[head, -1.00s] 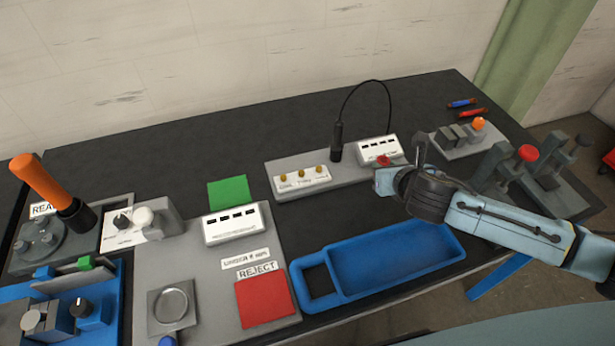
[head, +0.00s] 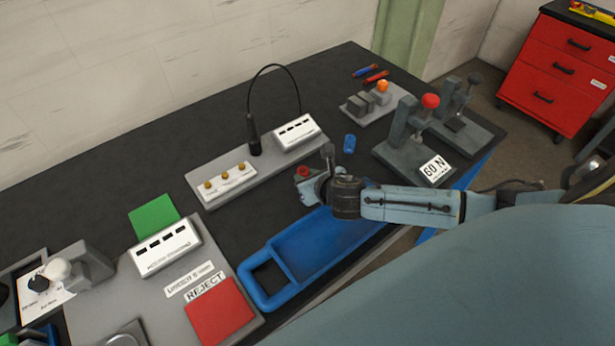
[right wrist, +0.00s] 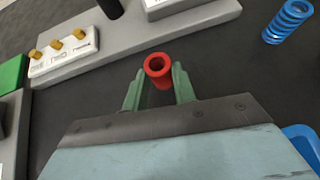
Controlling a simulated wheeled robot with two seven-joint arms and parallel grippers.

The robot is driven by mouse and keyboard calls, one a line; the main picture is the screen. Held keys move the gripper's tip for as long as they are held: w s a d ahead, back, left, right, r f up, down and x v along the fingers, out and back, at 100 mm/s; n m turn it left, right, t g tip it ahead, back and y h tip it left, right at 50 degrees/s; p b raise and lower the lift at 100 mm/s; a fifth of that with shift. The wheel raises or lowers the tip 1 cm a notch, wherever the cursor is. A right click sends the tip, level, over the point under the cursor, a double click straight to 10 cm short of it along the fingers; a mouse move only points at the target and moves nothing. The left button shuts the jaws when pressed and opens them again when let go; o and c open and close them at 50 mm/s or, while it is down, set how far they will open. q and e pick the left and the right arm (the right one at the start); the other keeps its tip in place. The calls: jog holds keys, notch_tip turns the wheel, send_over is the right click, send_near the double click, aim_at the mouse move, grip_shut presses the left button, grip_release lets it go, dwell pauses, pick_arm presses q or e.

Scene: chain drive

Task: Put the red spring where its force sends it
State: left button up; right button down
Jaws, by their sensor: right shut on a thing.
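The red spring (right wrist: 158,66) is held between the green fingertips of my right gripper (right wrist: 158,88), seen nearly end-on in the right wrist view. In the head view only its red top (head: 303,171) shows at my right gripper (head: 308,184), above the dark bench between the grey sensor plate and the blue tray. A green square (head: 154,219) and a red square (head: 219,309) with a REJECT label (head: 207,287) lie beside a white display box (head: 160,249), whose readout is too small to read. My left gripper is out of view.
A blue tray (head: 268,303) lies below my right gripper. A blue spring (head: 349,143) stands on the bench beyond it; it also shows in the wrist view (right wrist: 288,22). Grey presses (head: 410,143), one with a 60 N card (head: 435,168), stand at right. A cable arches over the sensor plate (head: 205,160).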

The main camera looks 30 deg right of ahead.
jog(key=shift+r, duration=0.1)
jog(key=c, duration=1.1)
grip_release()
jog(key=shift+f, duration=0.2)
jog(key=shift+c, duration=0.2)
jog(key=shift+r, duration=0.3)
jog(key=p+v, duration=0.1)
jog(key=v, duration=1)
jog(key=shift+s+r, duration=0.2)
jog(key=shift+s, duration=0.2)
